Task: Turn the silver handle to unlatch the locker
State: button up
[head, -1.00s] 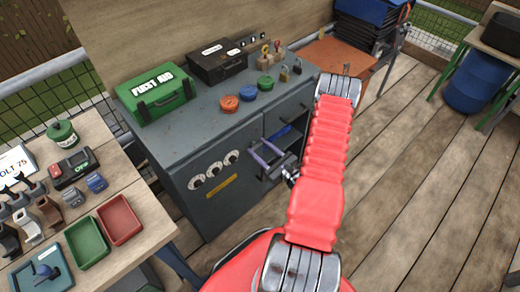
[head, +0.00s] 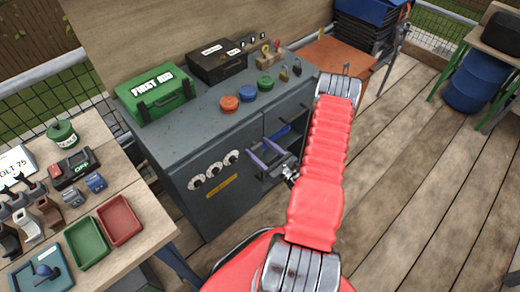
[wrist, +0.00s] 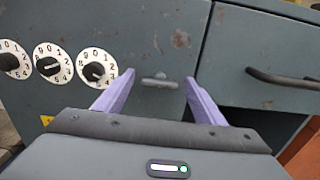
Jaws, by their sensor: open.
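The grey locker (head: 180,140) has a door with several number dials (head: 213,168) and a yellow label. The small silver handle (wrist: 160,80) shows in the wrist view on the locker front, right of the dials and left of a drawer. It lies about horizontal. My gripper (head: 265,152) is in front of the locker. In the wrist view its two purple fingers (wrist: 155,92) are spread, one on each side of the handle, with clear gaps. Nothing is between them except the handle beyond. In the head view the handle is hidden or too small to make out.
A drawer with a dark bar handle (wrist: 285,78) is to the right of the silver handle. A green first aid box (head: 155,92), a black case (head: 217,60) and coloured discs (head: 247,92) stand on the locker top. A bench (head: 130,195) with trays is at left.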

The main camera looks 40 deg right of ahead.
jog(key=shift+s, duration=0.1)
jog(key=s, duration=1.3)
jog(key=shift+s+d, duration=0.2)
jog(key=shift+s, duration=0.1)
dwell(0.6)
